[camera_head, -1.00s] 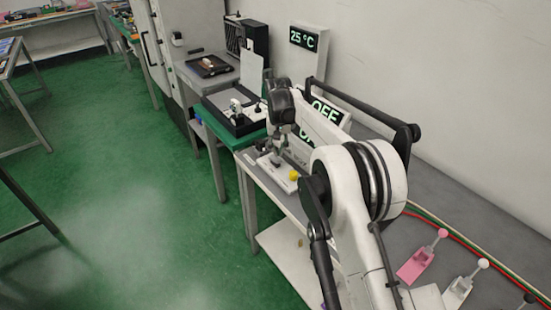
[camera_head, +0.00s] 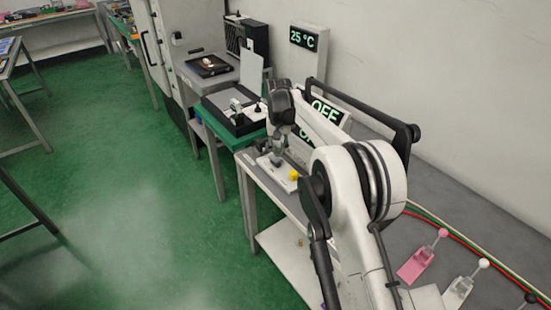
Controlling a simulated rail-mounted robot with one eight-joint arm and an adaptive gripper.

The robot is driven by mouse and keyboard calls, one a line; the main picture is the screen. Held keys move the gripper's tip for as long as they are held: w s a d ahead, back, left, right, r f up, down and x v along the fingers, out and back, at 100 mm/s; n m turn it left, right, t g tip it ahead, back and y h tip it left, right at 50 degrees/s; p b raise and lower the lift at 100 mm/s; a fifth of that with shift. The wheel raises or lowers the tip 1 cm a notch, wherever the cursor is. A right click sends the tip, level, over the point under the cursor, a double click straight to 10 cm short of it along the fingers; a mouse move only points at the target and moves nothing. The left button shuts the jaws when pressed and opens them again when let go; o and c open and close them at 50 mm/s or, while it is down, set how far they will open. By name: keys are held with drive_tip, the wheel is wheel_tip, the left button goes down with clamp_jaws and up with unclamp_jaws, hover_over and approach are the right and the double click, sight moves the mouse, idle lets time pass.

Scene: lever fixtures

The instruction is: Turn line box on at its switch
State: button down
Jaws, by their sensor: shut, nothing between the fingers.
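My gripper (camera_head: 275,157) points down over a white fixture plate (camera_head: 284,180) on the grey bench; its fingers are shut and empty. The fingertips are small here, and I cannot tell whether they touch the switch. A yellow knob (camera_head: 293,174) stands on the plate just right of the fingers. A sign (camera_head: 327,112) behind my arm reads "OFF", partly covered. A second dark display below it is mostly hidden by my arm. No label for the line box is legible, so I cannot tell which part is its switch.
A black tray (camera_head: 232,121) with white parts sits on the green bench left of the gripper. A display (camera_head: 304,39) reads 25 °C. Pink (camera_head: 417,264) and white (camera_head: 458,290) lever fixtures stand at the lower right, near red and green cables.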

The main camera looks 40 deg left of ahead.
sight(278, 160)
drive_tip(key=shift+f+b, duration=0.9)
drive_tip(key=shift+f, duration=0.5)
idle(0.9)
drive_tip(key=shift+r+p, duration=0.9)
drive_tip(key=shift+r, duration=2.6)
